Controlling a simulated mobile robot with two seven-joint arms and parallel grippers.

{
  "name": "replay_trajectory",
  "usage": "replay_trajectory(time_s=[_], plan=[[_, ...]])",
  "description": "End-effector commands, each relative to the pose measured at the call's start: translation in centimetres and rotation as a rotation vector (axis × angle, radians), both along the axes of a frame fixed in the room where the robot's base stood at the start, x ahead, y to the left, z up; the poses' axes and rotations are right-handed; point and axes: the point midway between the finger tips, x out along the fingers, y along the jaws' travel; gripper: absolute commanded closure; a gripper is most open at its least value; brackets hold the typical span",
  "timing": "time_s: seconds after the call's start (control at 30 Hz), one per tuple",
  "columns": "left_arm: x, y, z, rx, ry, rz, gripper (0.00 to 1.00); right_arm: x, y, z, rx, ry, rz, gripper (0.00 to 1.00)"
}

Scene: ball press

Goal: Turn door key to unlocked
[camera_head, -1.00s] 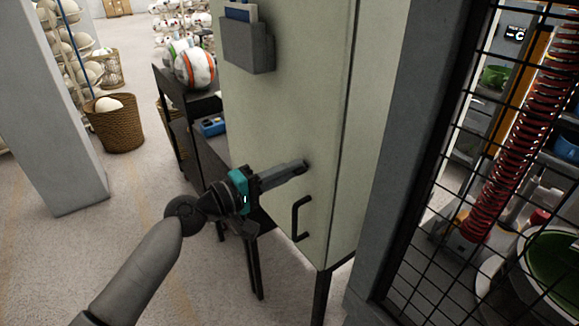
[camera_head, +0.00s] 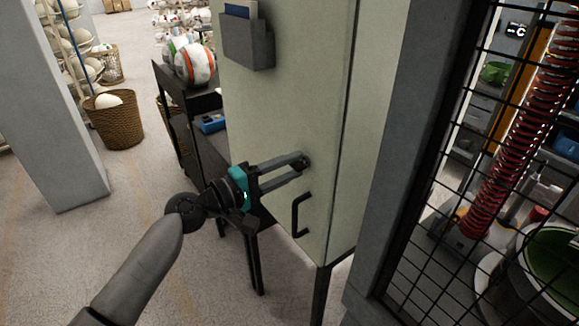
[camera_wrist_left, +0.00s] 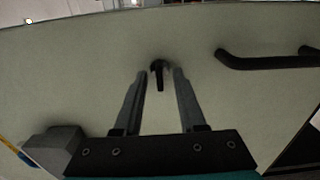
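The pale green cabinet door (camera_head: 275,105) fills the middle of the head view. A small dark key (camera_wrist_left: 158,72) sticks out of the door in the left wrist view, its long part hanging downward in that picture. In the head view the key is mostly hidden at the fingertips. My left gripper (camera_head: 303,162) points at the door with its fingers around the key. In the left wrist view the gripper (camera_wrist_left: 159,78) has its two fingers apart, with a gap on each side of the key. My right gripper is not in view.
A black door handle (camera_head: 301,214) sits just below the fingers; it also shows in the left wrist view (camera_wrist_left: 265,60). A grey holder (camera_head: 247,42) is fixed higher on the door. A dark shelf cart (camera_head: 190,100) stands left, a wire mesh panel (camera_head: 470,150) right.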

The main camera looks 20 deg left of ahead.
Motion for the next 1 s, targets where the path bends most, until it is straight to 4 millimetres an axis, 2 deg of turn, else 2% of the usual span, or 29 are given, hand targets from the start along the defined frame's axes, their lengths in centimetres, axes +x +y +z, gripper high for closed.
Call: replay_trajectory(time_s=[0.37,1.0], plan=[[-0.8,0.6,-0.2,0.002,0.001,0.001,0.6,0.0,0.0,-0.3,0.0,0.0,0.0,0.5],[-9.4,7.3,-0.3,0.001,0.002,0.001,0.6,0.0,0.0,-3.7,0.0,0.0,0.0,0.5]])
